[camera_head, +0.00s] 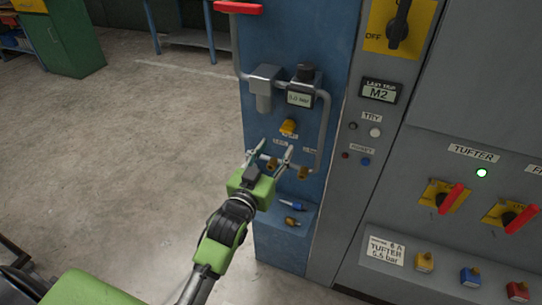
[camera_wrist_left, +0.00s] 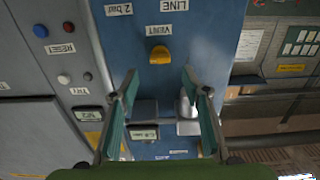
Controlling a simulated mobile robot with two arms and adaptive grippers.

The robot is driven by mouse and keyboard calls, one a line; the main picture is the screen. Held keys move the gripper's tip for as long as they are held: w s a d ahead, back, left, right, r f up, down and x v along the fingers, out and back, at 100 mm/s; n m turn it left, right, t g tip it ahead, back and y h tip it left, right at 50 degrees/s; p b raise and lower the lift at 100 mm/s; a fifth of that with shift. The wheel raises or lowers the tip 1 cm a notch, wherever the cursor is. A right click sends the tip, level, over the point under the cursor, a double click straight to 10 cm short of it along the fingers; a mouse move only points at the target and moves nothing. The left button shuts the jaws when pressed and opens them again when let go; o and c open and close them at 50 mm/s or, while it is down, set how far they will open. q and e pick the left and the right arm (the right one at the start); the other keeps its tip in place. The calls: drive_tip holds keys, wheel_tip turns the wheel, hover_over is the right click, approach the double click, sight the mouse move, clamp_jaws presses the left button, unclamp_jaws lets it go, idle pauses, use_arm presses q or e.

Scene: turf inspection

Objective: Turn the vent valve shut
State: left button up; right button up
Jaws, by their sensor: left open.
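The vent valve (camera_head: 289,126) is a small yellow knob on the blue panel, with a label under it in the head view. In the left wrist view the yellow vent valve (camera_wrist_left: 159,56) shows beyond the fingertips, beside the word VENT. My left gripper (camera_head: 276,147) is open and empty, in front of the panel and just below the knob in the head view. In the left wrist view the left gripper's fingers (camera_wrist_left: 159,76) stand wide apart with the knob between their lines, apparently not touching it. My right gripper is not in view.
Grey pipework (camera_head: 325,130) with a small pressure display (camera_head: 300,100) surrounds the knob. A red lever (camera_head: 239,7) is above. Brass fittings (camera_head: 303,173) sit just below the knob. A grey cabinet (camera_head: 440,130) with red-handled switches stands right. The floor (camera_head: 130,150) at left is open.

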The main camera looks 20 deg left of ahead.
use_arm(q)
drive_tip(key=shift+s, duration=1.2)
wheel_tip(320, 180, down, 20)
drive_tip(key=s+d+g, duration=0.1)
drive_tip(key=s+g, duration=0.1)
drive_tip(key=g, duration=0.2)
drive_tip(key=s+f+g, duration=0.2)
drive_tip(key=s+f, duration=0.2)
drive_tip(key=f, duration=0.4)
drive_tip(key=s+f+m+g, duration=0.1)
drive_tip(key=s+f, duration=0.4)
drive_tip(key=f, duration=0.2)
drive_tip(key=s+f+g, duration=0.2)
drive_tip(key=s+f, duration=0.2)
drive_tip(key=f, duration=0.4)
drive_tip(key=s+a+f+g, duration=0.1)
drive_tip(key=s+f+g, duration=0.1)
drive_tip(key=s+f, duration=0.4)
drive_tip(key=s+a+f+g+b, duration=0.1)
drive_tip(key=s+f, duration=0.5)
drive_tip(key=s, duration=1.1)
drive_tip(key=s+a+f+m+g, duration=0.1)
drive_tip(key=s+f+g, duration=0.4)
drive_tip(key=s, duration=0.6)
wheel_tip(320, 180, down, 2)
drive_tip(key=shift+s+a+f+y, duration=0.1)
drive_tip(key=shift+s+a+y, duration=0.2)
drive_tip(key=shift+a, duration=0.35)
drive_tip(key=shift+w, duration=0.15)
